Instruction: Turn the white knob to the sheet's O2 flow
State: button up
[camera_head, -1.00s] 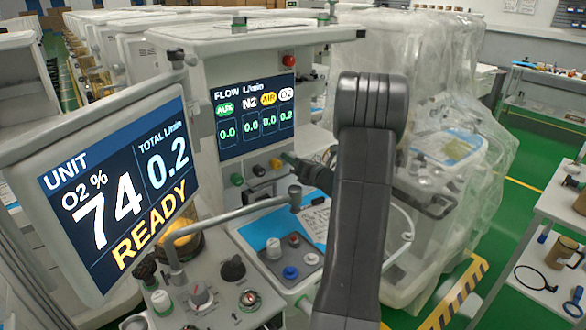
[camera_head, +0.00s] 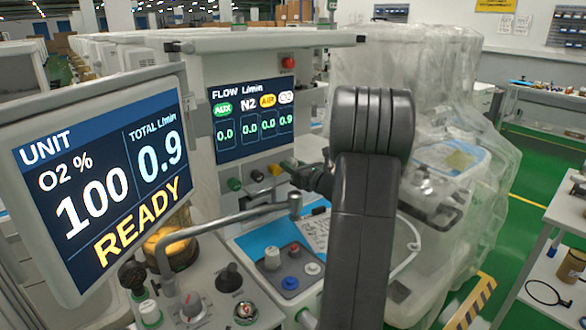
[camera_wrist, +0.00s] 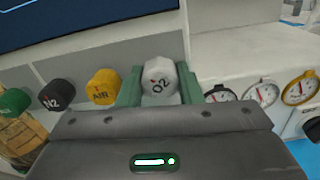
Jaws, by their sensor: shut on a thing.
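The white O2 knob (camera_wrist: 160,80) sits between the green fingers of my gripper (camera_wrist: 159,88) in the wrist view, and my gripper is shut on it. In the head view my gripper (camera_head: 298,172) reaches the knob row below the flow screen, and my arm hides the white knob. The flow screen (camera_head: 254,116) reads 0.0 for AUX, N2 and AIR, and 0.9 under O2. The unit screen (camera_head: 103,188) reads O2 100 %, total 0.9 L/min, READY. A sheet (camera_head: 313,232) lies on the blue surface, partly behind my arm; its writing is too small to read.
Beside the white knob are a yellow AIR knob (camera_wrist: 104,87), a black N2 knob (camera_wrist: 60,94) and a green knob (camera_wrist: 14,101). Several gauges (camera_wrist: 265,94) are to the right. A grey bar (camera_head: 220,220) crosses in front. A plastic-covered cart (camera_head: 440,130) stands at right.

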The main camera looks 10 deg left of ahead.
jog(key=o, duration=0.7)
jog(key=shift+d, duration=0.1)
jog(key=b+v, duration=0.1)
jog(key=v, duration=1.2)
jog(key=shift+s+d, duration=0.2)
jog(key=shift+s, duration=0.05)
